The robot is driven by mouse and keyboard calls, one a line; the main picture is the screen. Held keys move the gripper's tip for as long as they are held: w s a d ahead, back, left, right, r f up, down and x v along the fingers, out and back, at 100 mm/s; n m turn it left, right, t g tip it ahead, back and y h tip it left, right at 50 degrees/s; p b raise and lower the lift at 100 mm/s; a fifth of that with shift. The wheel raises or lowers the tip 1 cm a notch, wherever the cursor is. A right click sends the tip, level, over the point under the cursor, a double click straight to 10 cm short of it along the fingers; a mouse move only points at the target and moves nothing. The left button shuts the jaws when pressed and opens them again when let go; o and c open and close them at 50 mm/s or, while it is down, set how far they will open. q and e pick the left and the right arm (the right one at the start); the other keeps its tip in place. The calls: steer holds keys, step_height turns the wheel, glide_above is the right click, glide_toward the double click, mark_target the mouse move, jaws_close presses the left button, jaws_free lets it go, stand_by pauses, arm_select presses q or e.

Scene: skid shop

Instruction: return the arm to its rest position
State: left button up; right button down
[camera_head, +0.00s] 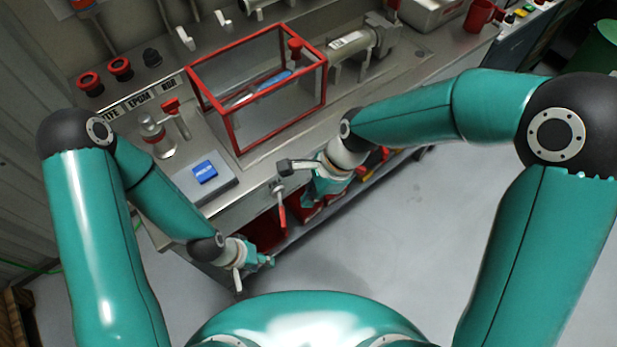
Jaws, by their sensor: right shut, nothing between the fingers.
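My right arm comes in from the right and bends down at the wrist in front of the bench. My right gripper (318,190) is shut and empty, close to the bench's front edge. My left arm comes in from the left and reaches down past the bench's near corner. My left gripper (262,262) is low, in front of the lower shelf and apart from the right gripper. Its fingers are small and seen from above, so I cannot tell if they are open.
The metal bench (345,113) carries a red-framed clear box (235,128), a grey pipe fitting (352,45), a blue block (204,172) on a pale plate and a red mug (481,14). A red-handled tool (281,207) hangs at its front. The grey floor (400,240) is clear.

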steer(key=s+d+f+n, duration=0.4)
steer(key=d+f+n, duration=0.2)
steer(key=f, duration=0.3)
steer(key=s+d+f+n+t, duration=0.1)
steer(key=s+d+f+n, duration=0.4)
steer(key=f, duration=0.5)
steer(key=shift+s+d+n+t, duration=0.3)
steer(key=shift+d+n, duration=0.1)
steer(key=shift+n, duration=0.5)
